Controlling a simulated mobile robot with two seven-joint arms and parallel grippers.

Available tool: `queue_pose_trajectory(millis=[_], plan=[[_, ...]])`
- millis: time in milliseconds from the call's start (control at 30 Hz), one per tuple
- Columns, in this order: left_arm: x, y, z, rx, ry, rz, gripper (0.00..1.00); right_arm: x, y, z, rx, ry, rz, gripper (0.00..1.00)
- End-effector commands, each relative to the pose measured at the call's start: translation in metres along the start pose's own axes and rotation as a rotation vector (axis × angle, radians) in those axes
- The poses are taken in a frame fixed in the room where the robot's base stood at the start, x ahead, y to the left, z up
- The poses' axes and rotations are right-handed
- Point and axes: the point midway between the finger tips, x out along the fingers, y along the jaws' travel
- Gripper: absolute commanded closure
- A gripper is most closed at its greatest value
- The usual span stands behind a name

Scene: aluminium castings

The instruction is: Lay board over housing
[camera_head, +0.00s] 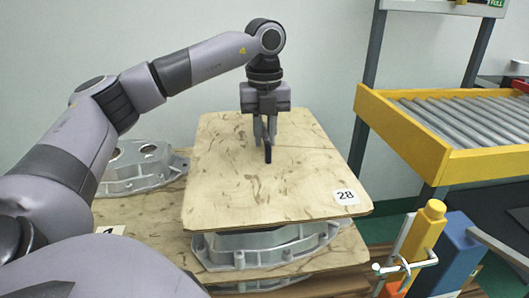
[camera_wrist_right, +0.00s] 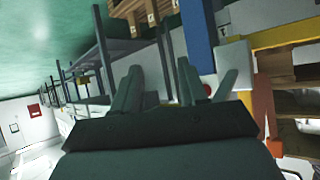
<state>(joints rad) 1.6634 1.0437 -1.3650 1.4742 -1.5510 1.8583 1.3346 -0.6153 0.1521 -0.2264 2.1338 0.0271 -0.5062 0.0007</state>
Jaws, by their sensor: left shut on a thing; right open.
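A tan, marked wooden board (camera_head: 225,180) with a white "28" label lies roughly level above a grey cast housing (camera_head: 265,245) in the head view. The board covers most of this housing; only its front rim shows, and I cannot tell whether the two touch. My left gripper (camera_head: 265,136) points down at the board's middle, shut on a dark upright piece that looks like the board's handle. A second housing (camera_head: 140,170) stands at the left, partly behind my left arm. My right gripper (camera_wrist_right: 165,88) is open and empty in the right wrist view.
The housings rest on a lower wooden sheet (camera_head: 150,222). A yellow-framed roller conveyor (camera_head: 450,115) stands at the right. A yellow clamp-like post (camera_head: 425,232) and a blue post (camera_head: 455,250) rise close to the stack's right front. A pale wall is behind.

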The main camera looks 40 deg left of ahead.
Motion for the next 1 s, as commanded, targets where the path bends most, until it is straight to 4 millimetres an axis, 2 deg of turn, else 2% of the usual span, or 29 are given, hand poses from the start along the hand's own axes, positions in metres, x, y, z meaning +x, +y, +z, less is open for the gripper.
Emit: queue_pose_trajectory(millis=[33,200,400,667,700,767,1000], plan=[[0.013,0.001,0.0,-0.001,0.001,0.001,1.0,0.002,-0.001,0.002,-0.003,0.003,-0.003,0.57],[0.035,0.0,0.0,0.0,-0.001,-0.001,1.0,0.003,-0.005,0.001,-0.01,0.01,-0.011,0.57],[0.04,0.0,0.0,0.0,-0.001,-0.002,1.0,0.002,-0.008,-0.007,-0.012,0.027,-0.018,0.57],[0.043,0.0,0.0,0.0,-0.001,-0.002,1.0,0.003,-0.008,-0.006,-0.014,0.027,-0.017,0.57],[0.044,0.0,0.0,-0.001,0.0,0.001,0.74,0.003,-0.007,-0.007,-0.014,0.027,-0.017,0.57],[0.044,0.0,0.0,0.0,0.0,0.001,0.55,0.003,-0.007,-0.007,-0.014,0.027,-0.017,0.57],[0.043,0.0,0.0,-0.001,0.0,0.001,0.55,0.003,-0.007,-0.006,-0.015,0.025,-0.016,0.57]])
